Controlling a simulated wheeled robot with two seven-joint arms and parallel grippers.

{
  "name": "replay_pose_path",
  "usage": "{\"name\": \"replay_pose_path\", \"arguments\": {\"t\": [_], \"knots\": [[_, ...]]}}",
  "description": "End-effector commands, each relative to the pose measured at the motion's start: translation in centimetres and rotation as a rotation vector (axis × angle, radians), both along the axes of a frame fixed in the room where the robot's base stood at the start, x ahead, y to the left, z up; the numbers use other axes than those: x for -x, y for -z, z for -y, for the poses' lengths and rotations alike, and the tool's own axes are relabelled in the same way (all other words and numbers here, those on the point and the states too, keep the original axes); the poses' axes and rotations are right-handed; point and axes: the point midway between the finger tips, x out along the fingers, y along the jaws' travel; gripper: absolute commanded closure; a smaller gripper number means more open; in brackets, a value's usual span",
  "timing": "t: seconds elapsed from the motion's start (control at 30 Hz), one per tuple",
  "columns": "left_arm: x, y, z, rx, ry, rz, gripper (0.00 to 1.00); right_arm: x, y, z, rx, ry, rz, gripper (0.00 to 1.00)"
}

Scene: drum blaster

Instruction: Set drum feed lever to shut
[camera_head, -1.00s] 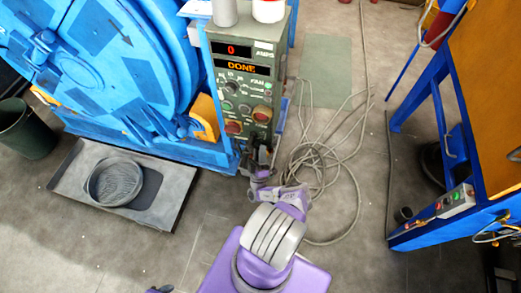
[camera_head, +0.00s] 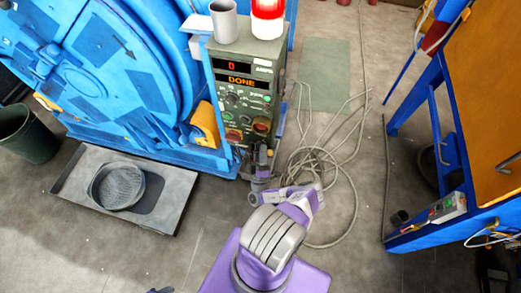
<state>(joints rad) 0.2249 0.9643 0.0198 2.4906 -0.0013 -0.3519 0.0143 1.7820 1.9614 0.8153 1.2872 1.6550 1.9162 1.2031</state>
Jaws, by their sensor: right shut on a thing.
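The green control box (camera_head: 240,85) stands at the right of the blue drum machine (camera_head: 95,75). Its display reads "0" and "DONE", with knobs and buttons below. My right gripper (camera_head: 256,152) is at the lower front of the box, under the buttons. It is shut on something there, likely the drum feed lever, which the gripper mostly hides. The lever's setting cannot be read from this view. My left gripper is not in view; only a small dark piece shows at the bottom edge.
A grey tray (camera_head: 178,200) with a round mesh basket (camera_head: 117,187) lies on the floor at left, near a dark bin (camera_head: 28,133). A coiled cable (camera_head: 318,165) lies right of my arm. A blue frame (camera_head: 425,240) with an orange panel stands at far right.

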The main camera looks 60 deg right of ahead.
Motion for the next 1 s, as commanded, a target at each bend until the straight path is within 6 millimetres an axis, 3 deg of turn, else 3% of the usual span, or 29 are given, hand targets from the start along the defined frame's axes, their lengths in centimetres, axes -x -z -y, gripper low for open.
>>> {"name": "replay_pose_path", "arguments": {"t": [0.03, 0.1, 1.0], "knots": [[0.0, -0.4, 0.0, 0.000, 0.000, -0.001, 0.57, -0.3, -0.9, 0.0, 0.008, -0.010, 0.018, 0.61], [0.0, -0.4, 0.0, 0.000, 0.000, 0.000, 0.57, -0.2, -0.9, 0.0, 0.009, -0.009, 0.018, 0.61], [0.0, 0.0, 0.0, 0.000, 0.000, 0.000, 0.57, 5.2, 1.3, -3.0, -0.001, -0.003, 0.004, 0.61]]}}
